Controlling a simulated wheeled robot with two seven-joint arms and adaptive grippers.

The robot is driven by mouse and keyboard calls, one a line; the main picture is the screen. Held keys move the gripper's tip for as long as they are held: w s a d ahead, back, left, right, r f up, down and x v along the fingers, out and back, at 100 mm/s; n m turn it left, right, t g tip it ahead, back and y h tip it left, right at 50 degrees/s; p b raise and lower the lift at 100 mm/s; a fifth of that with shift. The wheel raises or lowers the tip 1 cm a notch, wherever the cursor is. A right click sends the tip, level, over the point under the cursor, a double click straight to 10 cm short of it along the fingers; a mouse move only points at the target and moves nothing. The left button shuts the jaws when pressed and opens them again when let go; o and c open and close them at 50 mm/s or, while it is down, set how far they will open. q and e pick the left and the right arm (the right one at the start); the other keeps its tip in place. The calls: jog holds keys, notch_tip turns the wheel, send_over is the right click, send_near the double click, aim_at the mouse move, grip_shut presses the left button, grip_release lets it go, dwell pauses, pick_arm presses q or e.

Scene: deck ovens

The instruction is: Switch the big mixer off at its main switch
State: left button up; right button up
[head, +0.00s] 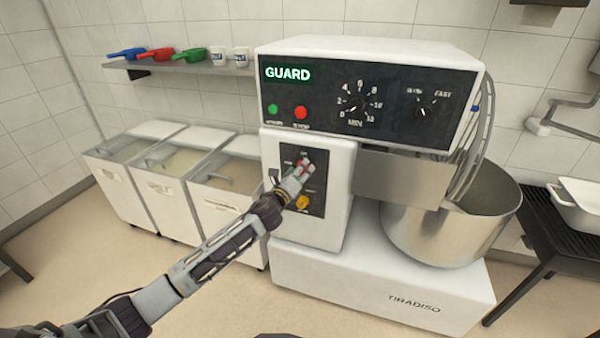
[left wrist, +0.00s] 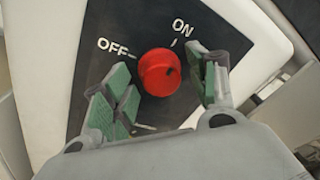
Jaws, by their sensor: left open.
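The big mixer (head: 300,228) is white, with a dark upper panel and a lit green GUARD display (head: 288,74). Its main switch is a red round knob (left wrist: 160,73) on a dark plate (head: 318,206) on the mixer's column. My left gripper (head: 300,170) is at the plate and partly hides the knob in the head view. In the left wrist view its green-padded fingers (left wrist: 163,87) are open on either side of the knob, with a visible gap at right.
A yellow knob (head: 302,203) sits just below my fingers on the plate. Green (head: 273,109) and red (head: 301,113) buttons are above. A steel bowl (head: 450,225) stands right, ingredient bins (head: 220,202) left. A black rack (head: 555,232) is far right.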

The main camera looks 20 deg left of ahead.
dwell(0.3)
pick_arm(q)
jog(key=shift+r, duration=0.1)
jog(key=c, duration=1)
jog(key=shift+c, duration=0.2)
